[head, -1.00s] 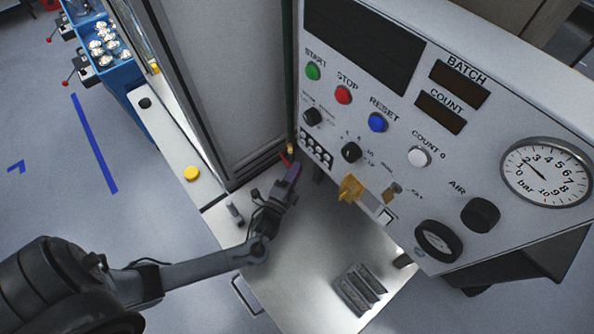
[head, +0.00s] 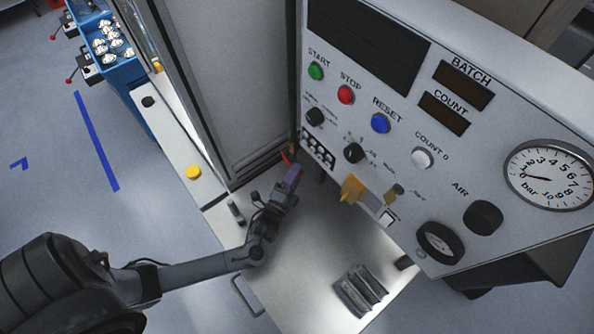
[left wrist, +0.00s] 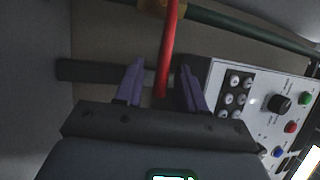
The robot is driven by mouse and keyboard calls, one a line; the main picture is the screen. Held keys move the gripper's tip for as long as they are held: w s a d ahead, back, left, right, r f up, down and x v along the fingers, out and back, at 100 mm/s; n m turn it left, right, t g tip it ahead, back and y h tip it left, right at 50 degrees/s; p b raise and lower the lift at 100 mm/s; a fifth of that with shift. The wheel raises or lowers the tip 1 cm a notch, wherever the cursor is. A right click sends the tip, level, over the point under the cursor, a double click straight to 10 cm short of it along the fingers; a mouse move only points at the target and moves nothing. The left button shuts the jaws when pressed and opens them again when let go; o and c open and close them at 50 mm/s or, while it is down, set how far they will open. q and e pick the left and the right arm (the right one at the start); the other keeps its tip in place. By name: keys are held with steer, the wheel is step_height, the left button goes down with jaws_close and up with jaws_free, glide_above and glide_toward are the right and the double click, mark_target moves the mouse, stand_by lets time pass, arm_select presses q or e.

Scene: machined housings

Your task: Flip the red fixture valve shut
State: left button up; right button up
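The red valve lever (left wrist: 168,45) is a thin red bar in the left wrist view. It runs down from a brass-coloured body (left wrist: 160,6) on a green pipe into the space between my left gripper's fingers. My left gripper (left wrist: 161,85) has two purple fingers, one on each side of the lever, with a visible gap to each. It is open around the lever. In the head view a small bit of the red lever (head: 285,157) shows just beyond my left gripper (head: 294,172), beside the cabinet's lower corner. My right gripper is not in view.
The control panel (head: 400,97) with buttons, knobs and a pressure gauge (head: 549,175) stands right of my left gripper. The grey cabinet door (head: 232,85) is on its left. A yellow part (head: 352,189) sticks out from the panel. A slotted metal block (head: 361,290) rests on the bench.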

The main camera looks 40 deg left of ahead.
arm_select(q)
steer(key=v, duration=0.6)
steer(key=shift+s+b, duration=0.3)
steer(key=shift+b, duration=0.05)
